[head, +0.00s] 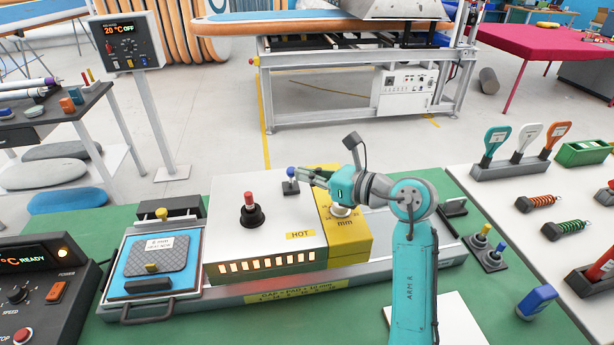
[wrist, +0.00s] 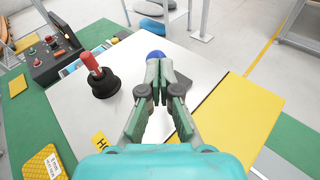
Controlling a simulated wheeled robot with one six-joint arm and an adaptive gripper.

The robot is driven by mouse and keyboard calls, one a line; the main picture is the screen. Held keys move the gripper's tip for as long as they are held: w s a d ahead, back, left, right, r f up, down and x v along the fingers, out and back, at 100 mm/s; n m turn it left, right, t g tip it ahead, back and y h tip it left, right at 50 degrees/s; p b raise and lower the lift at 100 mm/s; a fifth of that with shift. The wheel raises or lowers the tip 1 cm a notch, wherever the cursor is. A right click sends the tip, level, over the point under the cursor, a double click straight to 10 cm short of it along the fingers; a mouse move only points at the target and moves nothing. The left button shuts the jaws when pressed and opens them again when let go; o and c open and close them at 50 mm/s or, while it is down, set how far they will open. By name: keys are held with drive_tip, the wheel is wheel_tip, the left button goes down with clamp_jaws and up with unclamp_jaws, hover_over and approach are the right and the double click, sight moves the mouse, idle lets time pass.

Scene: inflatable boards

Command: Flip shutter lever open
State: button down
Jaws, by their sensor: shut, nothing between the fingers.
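A small lever with a blue knob (head: 291,173) stands on a dark base plate on the white housing (head: 225,207) marked HOT. My gripper (head: 301,174) is shut and empty, its fingertips right at the blue knob. In the wrist view the blue knob (wrist: 156,55) shows just beyond the closed fingertips (wrist: 159,68), which partly hide it. I cannot tell whether they touch. The lever's stem is hidden by the fingers in the wrist view. A red-handled lever (head: 249,200) in a black boot stands upright to the left on the same housing; it also shows in the wrist view (wrist: 91,62).
A yellow block (head: 345,235) marked mm adjoins the housing on the right, under my arm. A blue tray (head: 150,258) with a grey pad lies left. A control box (head: 40,290) stands at the far left. Green bench top (head: 230,325) is clear in front.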

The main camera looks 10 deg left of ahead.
drive_tip(key=shift+w, duration=0.1)
drive_tip(key=shift+w+a+r+m+g+h, duration=0.2)
drive_tip(key=shift+w+r+m+g+h, duration=0.15)
drive_tip(key=shift+w+m+g+h, duration=0.15)
drive_tip(key=shift+w+a+r+m+g+h, duration=0.15)
drive_tip(key=shift+w+r+m+g+h, duration=0.2)
drive_tip(key=shift+w, duration=0.2)
drive_tip(key=shift+w+a+r, duration=0.1)
drive_tip(key=shift+w+a, duration=0.1)
drive_tip(key=shift+w, duration=0.5)
drive_tip(key=shift+w+a, duration=0.2)
drive_tip(key=shift+w, duration=0.5)
drive_tip(key=shift+r, duration=0.1)
drive_tip(key=shift+r, duration=0.7)
drive_tip(key=shift+s+d, duration=0.1)
drive_tip(key=shift+d, duration=0.05)
drive_tip(key=v, duration=1.1)
drive_tip(key=shift+d, duration=0.35)
drive_tip(key=shift+s+r, duration=0.15)
